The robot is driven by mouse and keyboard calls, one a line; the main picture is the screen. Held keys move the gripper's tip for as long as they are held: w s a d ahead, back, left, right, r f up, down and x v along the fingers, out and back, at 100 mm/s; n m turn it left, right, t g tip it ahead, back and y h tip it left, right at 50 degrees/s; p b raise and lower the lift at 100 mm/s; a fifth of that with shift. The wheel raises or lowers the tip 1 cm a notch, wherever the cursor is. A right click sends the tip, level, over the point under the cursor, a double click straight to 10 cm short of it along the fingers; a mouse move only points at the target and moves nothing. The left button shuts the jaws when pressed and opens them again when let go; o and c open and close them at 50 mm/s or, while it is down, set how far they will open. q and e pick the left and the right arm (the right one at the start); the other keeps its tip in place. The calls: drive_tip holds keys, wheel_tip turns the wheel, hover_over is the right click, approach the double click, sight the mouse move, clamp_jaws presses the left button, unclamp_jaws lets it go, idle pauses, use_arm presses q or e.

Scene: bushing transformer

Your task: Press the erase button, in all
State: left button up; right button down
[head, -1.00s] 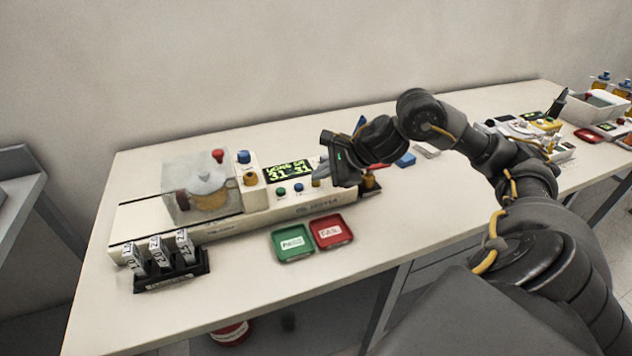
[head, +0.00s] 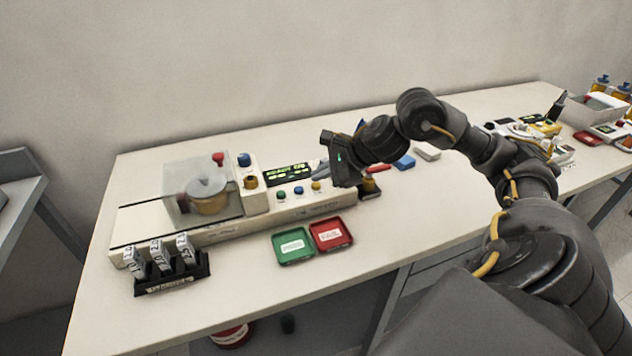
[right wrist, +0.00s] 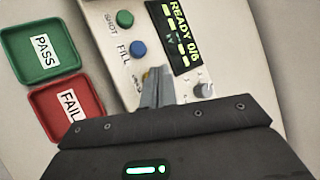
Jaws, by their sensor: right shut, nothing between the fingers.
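The tester (head: 240,220) stands on the bench with a row of green (head: 281,195), blue (head: 299,190) and yellow (head: 316,186) buttons. In the right wrist view the green button (right wrist: 125,19) is labelled SHOT and the blue button (right wrist: 138,48) FILL. The yellow button (right wrist: 148,76) is partly hidden behind my fingers, and its label is mostly covered. My right gripper (head: 321,169) is shut and empty, with its tips close above the yellow button; contact cannot be told. The display (right wrist: 180,35) reads READY 0/6. My left gripper is out of view.
A green PASS tray (head: 293,259) and a red FAIL tray (head: 331,248) lie in front of the tester. A black rack (head: 172,280) with labelled pieces stands at the left. A clear cover (head: 187,177) encloses a pot. A grey knob (right wrist: 203,90) sits beside the display.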

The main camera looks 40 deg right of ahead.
sight(321, 187)
drive_tip(key=shift+r, duration=0.3)
drive_tip(key=shift+r+p, duration=2)
drive_tip(key=shift+r, duration=0.5)
